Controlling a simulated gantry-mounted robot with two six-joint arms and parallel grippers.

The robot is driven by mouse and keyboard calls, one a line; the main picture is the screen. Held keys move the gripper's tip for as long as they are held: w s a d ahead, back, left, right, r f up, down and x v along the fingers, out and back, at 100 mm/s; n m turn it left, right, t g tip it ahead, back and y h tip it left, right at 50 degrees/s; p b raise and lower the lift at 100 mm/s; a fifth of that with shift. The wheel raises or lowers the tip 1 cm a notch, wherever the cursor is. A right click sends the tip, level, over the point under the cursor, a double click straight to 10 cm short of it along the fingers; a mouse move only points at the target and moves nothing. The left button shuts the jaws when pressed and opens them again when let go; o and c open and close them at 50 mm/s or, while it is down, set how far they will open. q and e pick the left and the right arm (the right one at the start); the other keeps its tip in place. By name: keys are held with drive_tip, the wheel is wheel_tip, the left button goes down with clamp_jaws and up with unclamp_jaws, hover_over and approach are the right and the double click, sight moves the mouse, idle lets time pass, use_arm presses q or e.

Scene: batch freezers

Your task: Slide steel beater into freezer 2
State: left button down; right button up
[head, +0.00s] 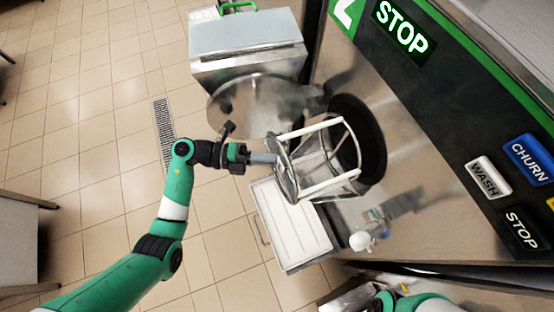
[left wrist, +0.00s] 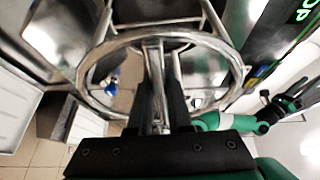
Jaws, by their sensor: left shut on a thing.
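The steel beater (head: 318,160) is an open metal frame with a round ring at its near end and white bars. My left gripper (head: 250,157) is shut on the beater's stem at the ring end and holds it up. The beater's far end is at the dark round opening (head: 372,140) of freezer 2 (head: 420,120) and overlaps it; I cannot tell how deep it is. In the left wrist view the beater's ring (left wrist: 228,52) surrounds the fingers (left wrist: 158,110).
The freezer's round door (head: 255,105) stands open at the upper left of the opening, with a steel hopper box (head: 245,35) behind it. A white tray (head: 290,225) lies below the beater. A small white knob (head: 361,241) sits low on the front. Buttons (head: 490,178) are at right.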

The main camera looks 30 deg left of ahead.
use_arm(q)
drive_tip(key=shift+m+t+h, duration=0.3)
drive_tip(key=shift+h, duration=0.2)
drive_tip(key=w+d+b, duration=0.1)
drive_tip(key=w+b, duration=0.1)
drive_tip(key=w+d+b, duration=0.2)
drive_tip(key=shift+d, duration=0.1)
drive_tip(key=shift+w+r, duration=0.1)
idle(0.4)
drive_tip(key=w+d+b, duration=0.4)
drive_tip(key=w, duration=0.1)
drive_tip(key=shift+w+d, duration=0.35)
drive_tip(key=shift+w, duration=0.05)
idle(0.9)
idle(0.4)
